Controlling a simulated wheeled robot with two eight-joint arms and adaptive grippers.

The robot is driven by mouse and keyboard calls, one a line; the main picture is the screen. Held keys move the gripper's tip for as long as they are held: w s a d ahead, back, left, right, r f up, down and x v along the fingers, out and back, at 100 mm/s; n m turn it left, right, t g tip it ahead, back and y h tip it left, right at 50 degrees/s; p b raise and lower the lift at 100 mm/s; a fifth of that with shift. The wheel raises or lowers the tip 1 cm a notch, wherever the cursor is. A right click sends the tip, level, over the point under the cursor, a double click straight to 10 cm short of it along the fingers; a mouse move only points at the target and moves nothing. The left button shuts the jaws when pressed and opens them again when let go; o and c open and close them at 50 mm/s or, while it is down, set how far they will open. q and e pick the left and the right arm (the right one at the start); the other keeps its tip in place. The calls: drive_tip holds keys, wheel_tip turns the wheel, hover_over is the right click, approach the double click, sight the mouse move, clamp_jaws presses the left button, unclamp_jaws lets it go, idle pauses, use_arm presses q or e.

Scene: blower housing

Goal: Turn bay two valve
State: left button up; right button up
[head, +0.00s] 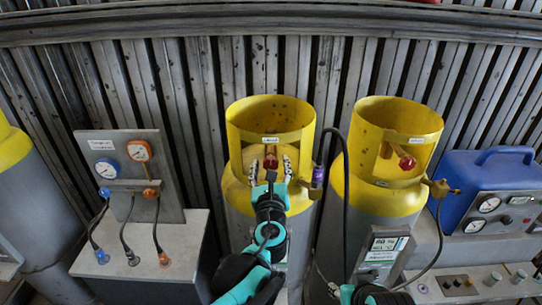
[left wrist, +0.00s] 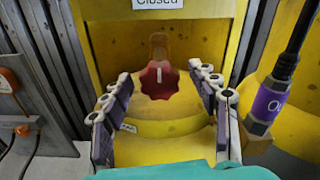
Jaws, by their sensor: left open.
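A red valve knob (left wrist: 159,79) with a pale mark sits on a brass stem inside the cutout of the middle cylinder's yellow collar (head: 262,112). In the head view the knob (head: 271,161) shows between my left gripper's fingers. My left gripper (head: 271,165) is open, with one finger on each side of the knob. In the left wrist view the fingers (left wrist: 164,88) look apart from the knob, with gaps on both sides. A white label above it reads "Closed" (left wrist: 157,2). My right gripper is not seen; only part of that arm shows at the bottom.
A second yellow-collared cylinder (head: 385,195) with its own red knob (head: 407,162) stands to the right. A purple-banded hose connector (left wrist: 270,104) is close right of my gripper. A gauge panel (head: 128,165) stands left, a blue unit (head: 480,180) right.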

sight(271, 156)
use_arm(q)
drive_tip(key=shift+w, duration=2.35)
drive_tip(key=c, duration=1.3)
